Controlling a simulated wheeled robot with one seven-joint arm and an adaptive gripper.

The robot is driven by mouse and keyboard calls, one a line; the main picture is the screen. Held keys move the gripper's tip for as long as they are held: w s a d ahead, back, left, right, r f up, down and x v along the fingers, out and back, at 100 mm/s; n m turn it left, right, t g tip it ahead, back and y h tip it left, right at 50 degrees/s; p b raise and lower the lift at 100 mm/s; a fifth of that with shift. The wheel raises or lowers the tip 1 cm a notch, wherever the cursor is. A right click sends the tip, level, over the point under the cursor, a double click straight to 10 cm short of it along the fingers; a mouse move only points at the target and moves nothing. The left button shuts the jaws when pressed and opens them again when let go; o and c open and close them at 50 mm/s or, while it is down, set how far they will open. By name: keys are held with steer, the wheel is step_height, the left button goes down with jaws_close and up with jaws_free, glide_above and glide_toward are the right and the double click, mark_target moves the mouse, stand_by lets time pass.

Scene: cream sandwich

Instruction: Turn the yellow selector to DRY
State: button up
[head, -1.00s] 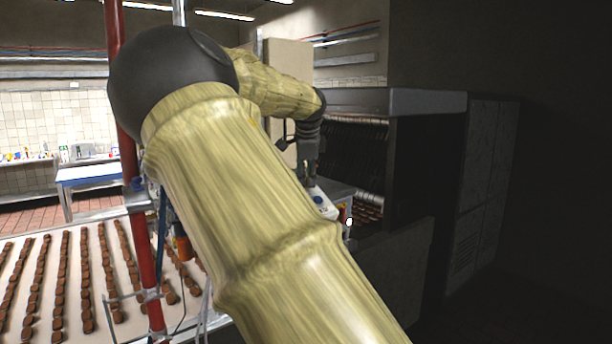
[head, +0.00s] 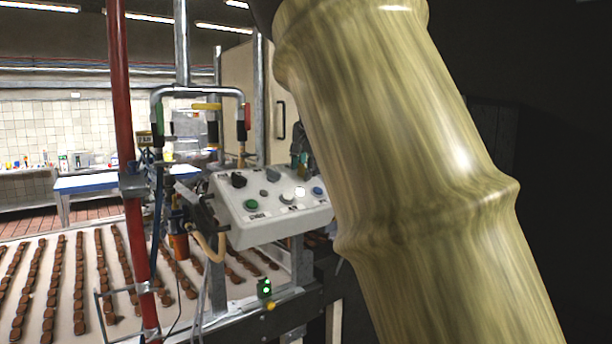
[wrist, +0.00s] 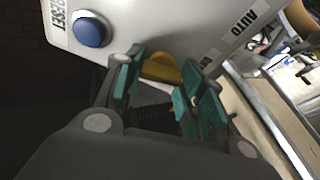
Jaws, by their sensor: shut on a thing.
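The yellow selector (wrist: 162,68) is on the pale control panel (wrist: 180,25), between the green pads of my gripper (wrist: 162,88) in the wrist view. My gripper is shut on it. The selector's lower part is hidden by the fingers, and I cannot tell which mark it points to. An AUTO label (wrist: 243,23) is to the right of the selector. In the head view the panel (head: 236,230) is in the middle and my gripper (head: 302,158) is at its back right edge, partly hidden by my arm. The selector cannot be made out there.
A blue button (wrist: 90,29) with a RESET label (wrist: 58,22) is close to the left finger. A green button (head: 250,204) and black knob (head: 238,180) are on the panel's left. A red post (head: 123,100) and a conveyor with brown biscuits (head: 75,275) are further left.

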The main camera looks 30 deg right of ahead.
steer(key=shift+a+f+n+t+b, duration=0.1)
steer(key=shift+f+n+t+b, duration=0.1)
steer(key=shift+n+b, duration=0.5)
steer(key=shift+f+n+t+b, duration=0.1)
steer(key=shift+n+t+b, duration=0.15)
steer(key=shift+n, duration=1.05)
steer(key=o, duration=1)
steer(key=shift+r, duration=0.1)
steer(key=shift+s+r, duration=0.1)
steer(key=shift+r, duration=0.05)
steer(key=shift+r, duration=0.15)
steer(key=v, duration=1.1)
steer(key=shift+s+r, duration=0.2)
steer(key=shift+s, duration=0.1)
